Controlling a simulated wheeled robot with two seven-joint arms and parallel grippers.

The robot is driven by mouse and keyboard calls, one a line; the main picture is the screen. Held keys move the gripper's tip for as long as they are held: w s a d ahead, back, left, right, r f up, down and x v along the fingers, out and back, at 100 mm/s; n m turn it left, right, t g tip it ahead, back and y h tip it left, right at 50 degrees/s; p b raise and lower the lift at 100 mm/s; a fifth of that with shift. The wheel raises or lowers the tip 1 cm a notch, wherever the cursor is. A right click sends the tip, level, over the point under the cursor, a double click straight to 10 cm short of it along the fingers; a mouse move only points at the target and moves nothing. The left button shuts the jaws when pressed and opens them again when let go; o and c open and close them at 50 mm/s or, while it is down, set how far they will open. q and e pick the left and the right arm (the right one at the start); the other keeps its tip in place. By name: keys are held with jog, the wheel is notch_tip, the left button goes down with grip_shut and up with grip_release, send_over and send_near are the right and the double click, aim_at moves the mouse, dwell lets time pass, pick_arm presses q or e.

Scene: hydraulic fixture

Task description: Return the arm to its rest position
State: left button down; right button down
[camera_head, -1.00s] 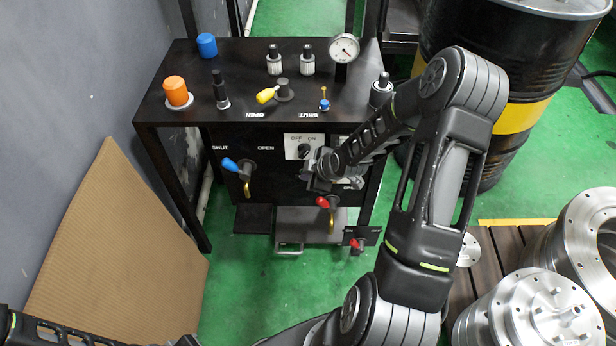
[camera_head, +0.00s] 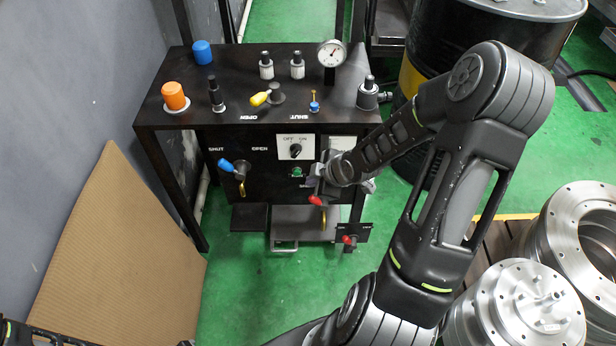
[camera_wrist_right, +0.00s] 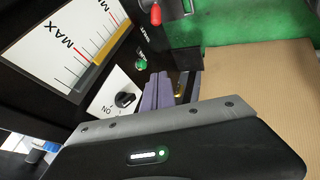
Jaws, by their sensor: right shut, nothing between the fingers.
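My right arm (camera_head: 440,200) reaches from the lower right to the front of the black hydraulic fixture (camera_head: 150,115). My right gripper (camera_head: 314,186) is shut and empty, in front of the panel's right part, beside the OFF/ON switch (camera_head: 295,150) and above the red lever (camera_head: 315,201). In the right wrist view the closed fingers (camera_wrist_right: 158,88) show near the switch (camera_wrist_right: 125,100) and a green button (camera_wrist_right: 140,64), with nothing held. Whether they touch the panel is unclear. Of my left arm, only a part (camera_head: 40,336) shows at the lower left edge; its gripper is out of view.
A blue lever (camera_head: 228,165) is on the panel's left. Knobs and a pressure gauge (camera_head: 331,54) stand on top. A black and yellow drum (camera_head: 480,45) is behind my arm. Metal flanges (camera_head: 515,310) lie lower right, cardboard (camera_head: 115,260) leans left. Green floor (camera_head: 235,290) is open in front.

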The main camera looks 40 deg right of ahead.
jog(key=shift+s, duration=0.1)
dwell(0.6)
jog(key=s+a+f+m+g+y+p, duration=0.1)
jog(key=s+a+f+m+p, duration=0.15)
jog(key=a+m, duration=0.5)
jog(key=s+a+f+m+g+y+p, duration=0.1)
jog(key=s+a+f+m, duration=0.1)
jog(key=a+f+m, duration=0.35)
jog(key=s+a+n+g+y+p, duration=0.1)
jog(key=s+a+g+p, duration=0.1)
jog(key=s+a, duration=0.4)
jog(key=s+a+g+p, duration=0.2)
jog(key=s+a, duration=0.4)
jog(key=a, duration=0.6)
jog(key=shift+s+a+n+g+y, duration=0.2)
jog(key=shift+s+n+g+y, duration=0.1)
jog(key=shift+n+y, duration=0.1)
jog(key=shift+r, duration=0.1)
